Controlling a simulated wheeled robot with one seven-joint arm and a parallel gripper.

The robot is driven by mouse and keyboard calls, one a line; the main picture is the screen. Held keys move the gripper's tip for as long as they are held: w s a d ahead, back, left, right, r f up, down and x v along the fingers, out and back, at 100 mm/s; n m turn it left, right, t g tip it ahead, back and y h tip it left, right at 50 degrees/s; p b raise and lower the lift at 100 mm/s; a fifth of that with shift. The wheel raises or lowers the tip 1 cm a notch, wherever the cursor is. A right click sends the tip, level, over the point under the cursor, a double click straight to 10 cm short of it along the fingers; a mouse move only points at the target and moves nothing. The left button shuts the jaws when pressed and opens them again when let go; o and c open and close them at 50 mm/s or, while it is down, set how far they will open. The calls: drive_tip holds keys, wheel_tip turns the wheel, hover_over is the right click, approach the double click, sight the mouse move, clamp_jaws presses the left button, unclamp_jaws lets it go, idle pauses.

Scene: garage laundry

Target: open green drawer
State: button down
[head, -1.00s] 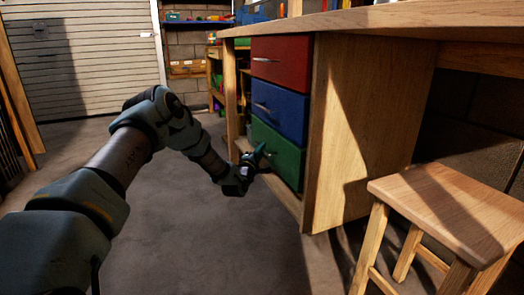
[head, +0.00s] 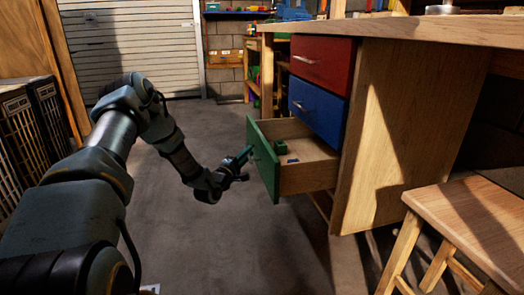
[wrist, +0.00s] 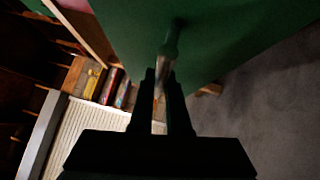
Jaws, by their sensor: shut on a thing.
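The green drawer (head: 263,163) is the lowest of three in the wooden workbench, under the red drawer (head: 322,61) and the blue drawer (head: 318,107). It is pulled well out, and its wooden inside shows with a small green item (head: 281,147) and a small blue item (head: 291,160) in it. My gripper (head: 247,156) is at the front of the green drawer, shut on its metal handle. In the wrist view the handle (wrist: 167,55) runs between the two dark fingers, against the green front (wrist: 225,35). Part of the handle is hidden by the fingers.
A wooden stool (head: 465,215) stands at the right, beside the workbench side panel (head: 395,130). Dark slatted crates (head: 30,125) stand at the left. The grey floor (head: 225,245) in front of the drawer is clear.

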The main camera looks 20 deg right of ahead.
drive_tip(key=shift+w+a, duration=0.2)
drive_tip(key=shift+a, duration=1.05)
drive_tip(key=c, duration=0.9)
unclamp_jaws()
drive_tip(key=p+v, duration=0.2)
drive_tip(key=v, duration=0.8)
drive_tip(key=shift+s+a, duration=0.2)
drive_tip(key=shift+a, duration=0.1)
drive_tip(key=shift+p, duration=0.3)
